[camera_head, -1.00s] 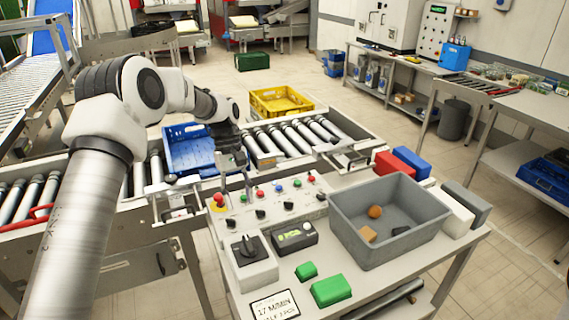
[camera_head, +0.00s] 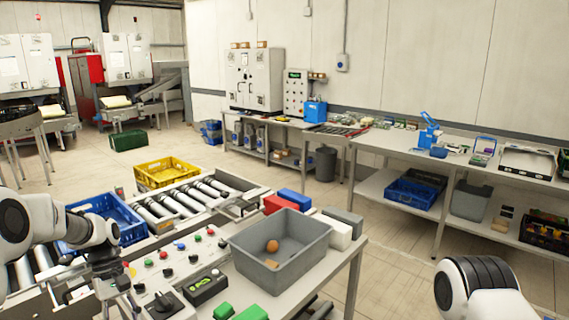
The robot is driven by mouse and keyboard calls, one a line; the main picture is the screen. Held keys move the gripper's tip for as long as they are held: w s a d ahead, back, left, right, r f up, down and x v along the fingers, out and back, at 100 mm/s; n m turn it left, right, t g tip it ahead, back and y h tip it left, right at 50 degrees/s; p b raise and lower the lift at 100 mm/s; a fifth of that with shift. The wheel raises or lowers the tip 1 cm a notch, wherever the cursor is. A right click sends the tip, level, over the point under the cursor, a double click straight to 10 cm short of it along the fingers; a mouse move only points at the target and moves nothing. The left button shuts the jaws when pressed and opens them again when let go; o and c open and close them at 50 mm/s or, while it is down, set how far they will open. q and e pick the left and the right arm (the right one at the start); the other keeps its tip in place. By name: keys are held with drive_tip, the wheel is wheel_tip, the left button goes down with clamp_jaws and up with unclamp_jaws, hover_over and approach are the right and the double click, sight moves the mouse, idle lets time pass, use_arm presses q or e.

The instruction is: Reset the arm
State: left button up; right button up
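My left arm comes in from the left edge, and its gripper (camera_head: 112,287) hangs over the left side of the control panel (camera_head: 165,262), in front of the blue crate (camera_head: 128,222). The fingers are dark and small, so I cannot tell whether they are open or shut. Part of my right arm shows at the bottom right, but its gripper is out of view. The blue crate sits on the roller conveyor (camera_head: 190,202), partly hidden by my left arm.
A grey bin (camera_head: 250,262) with an orange round object (camera_head: 272,246) stands on the table. Red (camera_head: 281,204) and blue (camera_head: 295,197) blocks lie behind it. A yellow crate (camera_head: 166,172) is beyond the conveyor. A long workbench (camera_head: 440,160) runs along the right. Open floor lies between.

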use_arm(q)
drive_tip(key=s+d+f+m+g+y+b, duration=0.15)
drive_tip(key=s+d+f, duration=0.35)
drive_tip(key=s+f, duration=0.75)
drive_tip(key=s+d+f+m+g+y+b, duration=0.1)
drive_tip(key=s+d+f+m+g+b, duration=0.2)
drive_tip(key=s+f, duration=0.9)
drive_tip(key=s+d+f+m+t+b, duration=0.1)
drive_tip(key=s+d+f+m+t, duration=0.25)
drive_tip(key=s+t, duration=0.45)
drive_tip(key=w, duration=0.2)
drive_tip(key=w+m+t, duration=0.1)
drive_tip(key=shift+a+f+y, duration=0.35)
drive_tip(key=shift+a+f, duration=0.05)
use_arm(e)
wheel_tip(320, 180, down, 6)
use_arm(q)
drive_tip(key=shift+c, duration=0.4)
